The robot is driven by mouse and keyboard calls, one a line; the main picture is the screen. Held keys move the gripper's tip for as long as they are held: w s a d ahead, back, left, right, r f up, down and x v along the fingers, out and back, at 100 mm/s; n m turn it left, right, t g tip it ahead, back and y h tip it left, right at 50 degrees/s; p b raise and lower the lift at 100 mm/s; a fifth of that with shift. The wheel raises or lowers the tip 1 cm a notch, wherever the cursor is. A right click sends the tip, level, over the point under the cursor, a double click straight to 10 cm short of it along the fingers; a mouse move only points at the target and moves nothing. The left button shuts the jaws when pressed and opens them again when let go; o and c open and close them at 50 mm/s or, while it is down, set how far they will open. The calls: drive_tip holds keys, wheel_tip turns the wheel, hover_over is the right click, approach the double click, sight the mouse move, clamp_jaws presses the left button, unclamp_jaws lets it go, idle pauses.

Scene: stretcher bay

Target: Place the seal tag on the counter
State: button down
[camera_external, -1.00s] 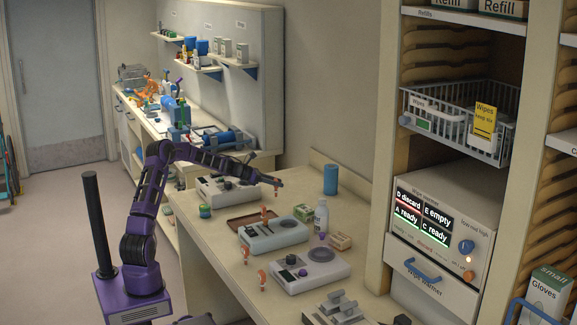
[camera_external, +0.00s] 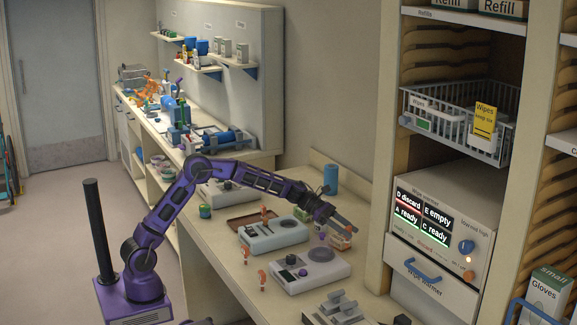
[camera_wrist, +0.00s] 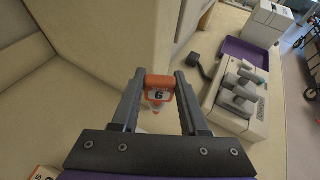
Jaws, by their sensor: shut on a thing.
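My gripper (camera_external: 345,222) is shut on an orange-and-white seal tag (camera_wrist: 158,93), which shows a black digit on its white face. In the wrist view the tag is pinched between the two fingertips and hangs free. In the external view the fingers are above the right side of the cream counter (camera_external: 222,262), near its back wall. The held tag is too small to make out clearly there. Other small orange-and-white tags (camera_external: 262,280) stand on the counter's left front and by the grey devices.
Grey-white devices (camera_external: 318,277) stand along the counter, with a brown tray (camera_external: 240,223) and a green tin (camera_external: 204,211). A blue cylinder (camera_external: 330,180) stands at the back. A device with grey handles (camera_wrist: 238,95) is right of my gripper in the wrist view. The wipe warmer (camera_external: 440,235) is to the right.

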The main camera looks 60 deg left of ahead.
drive_tip(key=s+d+f+m+g+b, duration=0.1)
drive_tip(key=s+d+f, duration=0.1)
drive_tip(key=d, duration=0.5)
drive_tip(key=s+d+f, duration=0.1)
drive_tip(key=d+f, duration=0.1)
drive_tip(key=d, duration=0.5)
drive_tip(key=shift+h, duration=0.3)
wheel_tip(320, 180, down, 10)
drive_tip(key=b, duration=0.3)
drive_tip(key=shift+f, duration=0.15)
drive_tip(key=shift+f+b, duration=0.15)
drive_tip(key=shift+b, duration=0.15)
drive_tip(key=shift+c, duration=2.1)
unclamp_jaws()
drive_tip(key=shift+r, duration=0.25)
